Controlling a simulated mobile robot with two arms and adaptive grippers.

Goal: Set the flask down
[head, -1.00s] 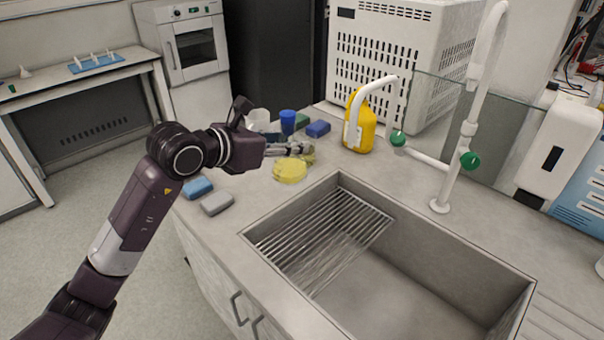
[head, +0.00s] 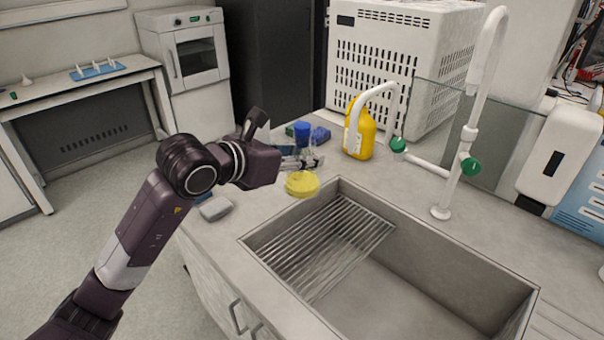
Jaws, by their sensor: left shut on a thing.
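My left gripper (head: 303,163) comes in from the left and is shut on the flask above the yellow liquid. The glass is hard to make out against the counter. The flask looks close to upright; I cannot tell whether its base touches the counter (head: 225,237). My right gripper is not in view.
The sink (head: 390,270) with a drying rack lies right of the flask. Behind the gripper stand a blue-topped thing (head: 303,129) and a blue sponge (head: 321,135). A yellow bottle (head: 360,130) and a white tap (head: 466,140) stand farther right. A grey sponge (head: 216,208) lies at the counter's left edge.

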